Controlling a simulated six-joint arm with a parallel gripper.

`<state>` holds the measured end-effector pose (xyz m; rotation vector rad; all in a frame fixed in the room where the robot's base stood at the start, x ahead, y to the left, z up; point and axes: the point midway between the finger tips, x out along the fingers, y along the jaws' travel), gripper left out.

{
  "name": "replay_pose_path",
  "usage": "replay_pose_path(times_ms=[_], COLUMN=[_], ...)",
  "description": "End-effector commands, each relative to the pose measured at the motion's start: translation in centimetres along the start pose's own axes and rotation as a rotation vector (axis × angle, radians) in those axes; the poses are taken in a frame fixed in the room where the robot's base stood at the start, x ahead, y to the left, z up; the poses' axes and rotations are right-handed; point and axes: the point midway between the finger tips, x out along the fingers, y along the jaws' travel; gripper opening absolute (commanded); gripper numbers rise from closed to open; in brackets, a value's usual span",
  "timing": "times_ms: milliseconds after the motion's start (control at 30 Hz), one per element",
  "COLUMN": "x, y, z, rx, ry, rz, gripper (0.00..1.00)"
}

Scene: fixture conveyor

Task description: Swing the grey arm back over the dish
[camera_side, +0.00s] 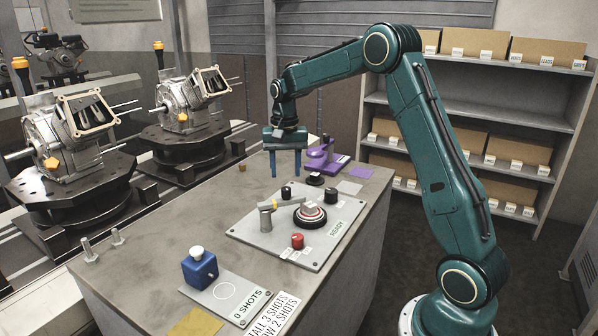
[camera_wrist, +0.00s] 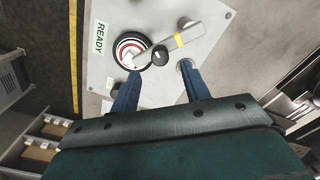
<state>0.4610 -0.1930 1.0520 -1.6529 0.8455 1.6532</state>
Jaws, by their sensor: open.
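The grey arm (camera_side: 286,204) with a yellow band sits on a short grey post on the control plate. Its free end points at the dish (camera_side: 310,216), a round piece with red and white rings, and seems to reach its edge. In the wrist view the arm (camera_wrist: 193,36) runs toward the dish (camera_wrist: 128,46); I cannot tell how far its tip overlaps it. My gripper (camera_side: 286,174) is open and empty, fingers pointing down, above the bench behind the plate. In the wrist view its blue fingers (camera_wrist: 160,88) stand apart, with the arm and dish beyond them.
A purple device (camera_side: 320,157) is beside my gripper. A blue block with a white knob (camera_side: 200,268) is at the front left. The bench's left part is mostly clear.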

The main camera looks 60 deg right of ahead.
Motion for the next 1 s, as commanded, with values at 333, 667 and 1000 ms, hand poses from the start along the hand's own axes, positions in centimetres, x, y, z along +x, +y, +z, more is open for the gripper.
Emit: replay_pose_path(times_ms=[333, 667, 1000], x=[5.0, 6.7, 6.7], y=[0.0, 0.0, 0.0], z=[0.1, 0.0, 0.0], rx=[0.000, 0.000, 0.000], ry=[-0.003, 0.000, 0.000], rz=[0.002, 0.000, 0.000], gripper=[0.46, 0.46, 0.27])
